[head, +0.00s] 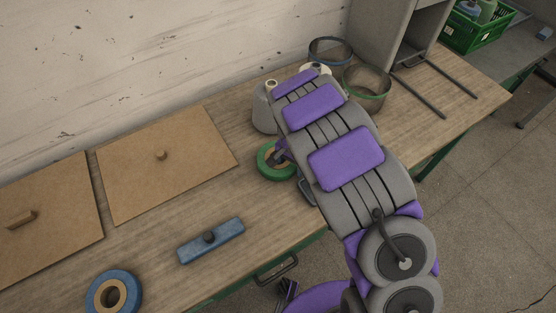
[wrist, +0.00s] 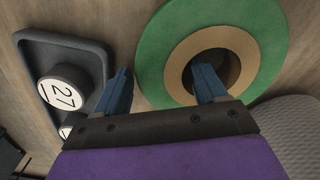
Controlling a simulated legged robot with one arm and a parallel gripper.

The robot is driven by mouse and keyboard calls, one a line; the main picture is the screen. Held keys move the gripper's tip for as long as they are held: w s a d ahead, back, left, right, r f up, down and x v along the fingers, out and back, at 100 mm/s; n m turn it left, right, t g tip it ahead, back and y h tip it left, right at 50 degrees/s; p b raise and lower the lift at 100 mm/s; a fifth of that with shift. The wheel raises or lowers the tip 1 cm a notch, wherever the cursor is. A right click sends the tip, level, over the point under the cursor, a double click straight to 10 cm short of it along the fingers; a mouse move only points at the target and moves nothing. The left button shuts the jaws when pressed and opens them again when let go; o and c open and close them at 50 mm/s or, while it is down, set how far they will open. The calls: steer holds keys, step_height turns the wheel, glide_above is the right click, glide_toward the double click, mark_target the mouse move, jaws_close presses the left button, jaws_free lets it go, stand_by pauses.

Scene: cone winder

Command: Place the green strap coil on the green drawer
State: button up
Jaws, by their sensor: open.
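The green strap coil (head: 264,164) lies flat on the wooden bench, partly covered by my arm in the head view. In the wrist view the coil (wrist: 157,60) shows its green band, tan core and dark centre hole. My gripper (wrist: 163,68) is open over its near-left side. One blue finger is over the centre hole, the other just outside the left rim; whether they touch the coil I cannot tell. Below the bench's front edge a green front (head: 252,279) with a dark handle (head: 277,268) shows, apparently the green drawer; its extent is mostly hidden.
A blue block (head: 211,241), a blue coil (head: 95,289) and brown boards (head: 180,180) lie on the bench.

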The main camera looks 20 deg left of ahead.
steer(key=shift+c, duration=1.2)
steer(key=shift+a, duration=0.3)
steer(key=c, duration=0.6)
steer(key=shift+d, duration=0.15)
jaws_close()
